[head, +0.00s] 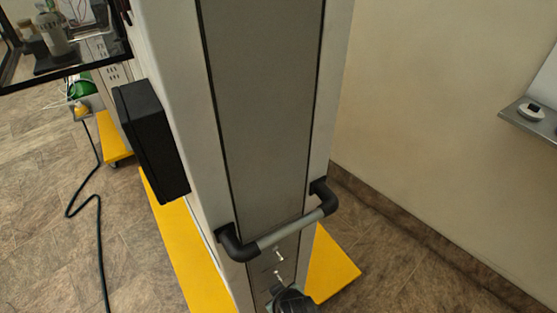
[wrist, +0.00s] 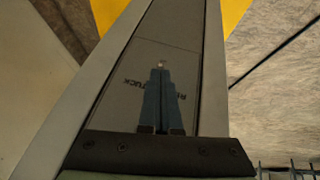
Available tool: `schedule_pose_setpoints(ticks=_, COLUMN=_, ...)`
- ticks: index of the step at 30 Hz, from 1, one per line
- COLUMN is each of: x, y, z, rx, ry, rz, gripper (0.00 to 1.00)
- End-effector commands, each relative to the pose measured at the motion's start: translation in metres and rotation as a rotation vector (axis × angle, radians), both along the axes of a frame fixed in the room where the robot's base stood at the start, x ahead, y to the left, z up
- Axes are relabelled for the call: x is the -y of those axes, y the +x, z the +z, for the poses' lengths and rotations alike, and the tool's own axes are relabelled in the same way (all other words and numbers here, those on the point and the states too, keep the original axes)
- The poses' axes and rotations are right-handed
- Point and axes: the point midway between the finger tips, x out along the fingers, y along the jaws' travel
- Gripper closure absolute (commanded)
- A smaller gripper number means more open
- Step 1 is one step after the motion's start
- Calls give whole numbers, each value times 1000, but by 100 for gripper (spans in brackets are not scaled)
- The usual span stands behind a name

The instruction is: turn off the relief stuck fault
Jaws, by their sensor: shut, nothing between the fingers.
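The grey trainer column (head: 262,110) stands upright in the middle of the head view. Below its bar handle (head: 290,232) are two small metal toggles, an upper one (head: 279,255) and a lower one (head: 278,275). In the wrist view, my gripper (wrist: 160,70) has its blue-grey fingers together and empty, over the panel (wrist: 190,50). A small pale toggle tip (wrist: 161,63) shows right at the fingertips; I cannot tell whether they touch. The upside-down label (wrist: 184,96), reading partly "R…" and "…TUCK", is half hidden behind the fingers. The toggle's position is too small to tell.
The handle sticks out above the toggles. A black box (head: 152,140) is fixed to the column's left side. Yellow base plates (head: 190,255) lie at floor level. A dark hose (head: 98,215) runs over the floor at left, and a wall shelf (head: 530,118) is at right.

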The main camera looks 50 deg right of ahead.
Motion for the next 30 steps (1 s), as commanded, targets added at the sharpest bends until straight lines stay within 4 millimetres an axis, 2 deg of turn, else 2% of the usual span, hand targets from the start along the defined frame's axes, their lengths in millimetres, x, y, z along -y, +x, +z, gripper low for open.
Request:
schedule_pose_setpoints(ticks=14, x=-2, y=-7, z=-8, rx=125, ry=-30, rz=1, gripper=100)
schedule_pose_setpoints(ticks=30, x=-5, y=-18, z=-29, rx=461, ry=-111, rz=4, gripper=100)
